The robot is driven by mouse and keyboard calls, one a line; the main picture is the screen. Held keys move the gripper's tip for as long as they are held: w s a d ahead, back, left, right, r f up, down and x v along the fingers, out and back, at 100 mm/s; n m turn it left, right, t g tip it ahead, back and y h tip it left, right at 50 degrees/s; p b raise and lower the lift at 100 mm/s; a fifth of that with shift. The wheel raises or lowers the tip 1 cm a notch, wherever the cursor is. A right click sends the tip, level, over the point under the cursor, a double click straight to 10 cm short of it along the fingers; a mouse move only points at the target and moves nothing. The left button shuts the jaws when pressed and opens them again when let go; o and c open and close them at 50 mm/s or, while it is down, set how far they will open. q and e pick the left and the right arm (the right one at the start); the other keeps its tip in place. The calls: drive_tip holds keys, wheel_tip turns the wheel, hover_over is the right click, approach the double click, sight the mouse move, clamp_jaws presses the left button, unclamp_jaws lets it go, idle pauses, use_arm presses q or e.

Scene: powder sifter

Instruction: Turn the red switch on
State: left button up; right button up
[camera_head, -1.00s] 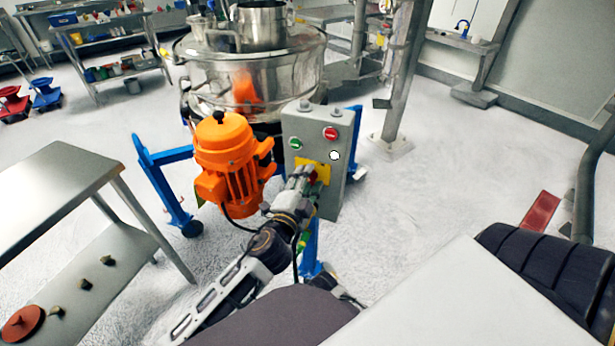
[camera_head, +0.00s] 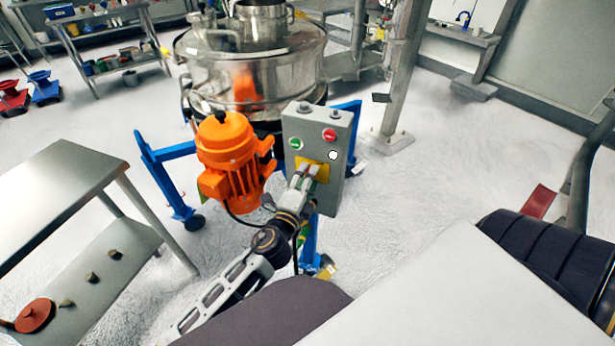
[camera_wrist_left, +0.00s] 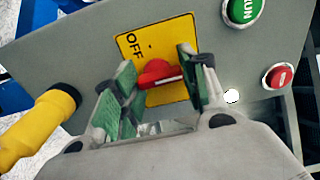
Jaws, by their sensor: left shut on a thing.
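The red switch (camera_wrist_left: 156,76) is a rotary knob on a yellow plate (camera_wrist_left: 178,37) marked OFF, on the front of a grey control box (camera_head: 330,195). My left gripper (camera_head: 309,173) reaches the plate from below in the head view and hides the knob there. In the left wrist view its green-padded fingers (camera_wrist_left: 158,70) stand on both sides of the knob and are shut on it. The knob's pale-edged ridge lies roughly sideways in that view. Any ON mark is hidden or out of view. My right gripper is not in view.
The box also carries a green RUN button (camera_wrist_left: 243,10), a red button (camera_wrist_left: 279,75) and a small white light (camera_head: 332,155). An orange motor (camera_head: 230,160) stands close at its left, before the steel sifter (camera_head: 270,70). A steel table (camera_head: 60,190) is at the left.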

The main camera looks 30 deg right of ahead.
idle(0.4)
use_arm(q)
drive_tip(key=shift+f, duration=0.1)
drive_tip(key=o, duration=1)
drive_tip(key=shift+o, duration=0.2)
drive_tip(key=shift+s, duration=0.1)
drive_tip(key=v, duration=1.2)
idle(0.4)
